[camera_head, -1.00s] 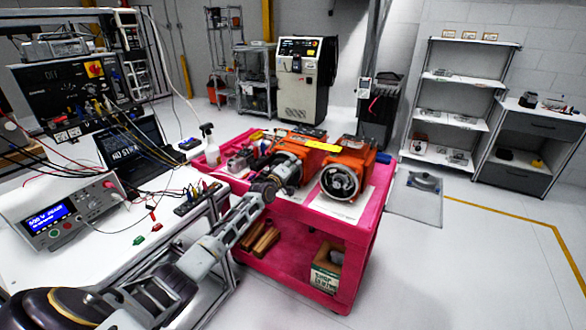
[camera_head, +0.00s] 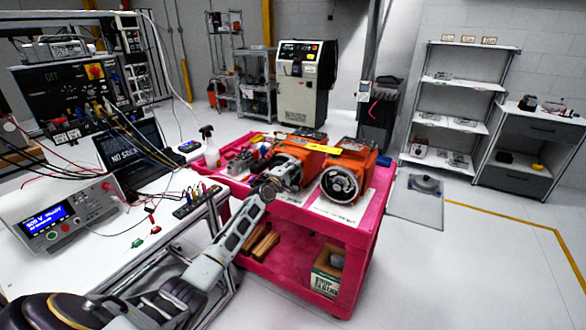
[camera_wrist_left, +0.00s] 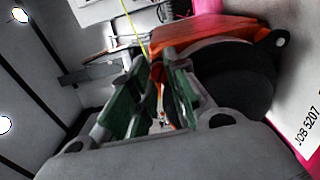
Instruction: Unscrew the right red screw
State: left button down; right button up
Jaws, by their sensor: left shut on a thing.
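Two orange motors stand side by side on the pink cart, the left motor (camera_head: 316,161) and the right motor (camera_head: 352,166). My left gripper (camera_head: 272,183) is at the front left of the left motor's dark round end. In the left wrist view my two green-lined fingers (camera_wrist_left: 152,84) point at an orange motor (camera_wrist_left: 205,32) with a dark round end. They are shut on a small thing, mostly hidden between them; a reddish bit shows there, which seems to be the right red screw. No screw is clear in the head view. My right gripper is out of view.
A white bench (camera_head: 100,240) with a power meter (camera_head: 70,215) and loose cables lies close to my left arm.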

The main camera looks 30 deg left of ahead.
pick_arm(q)
jog(key=shift+r, duration=0.3)
jog(key=c, duration=1.6)
grip_release()
jog(key=shift+w, duration=0.1)
jog(key=shift+o, duration=1.4)
jog(key=shift+w+d+f, duration=0.15)
jog(key=shift+f, duration=0.1)
jog(key=shift+s+f, duration=0.15)
jog(key=shift+s, duration=0.15)
jog(key=s, duration=0.7)
jog(key=shift+s, duration=0.25)
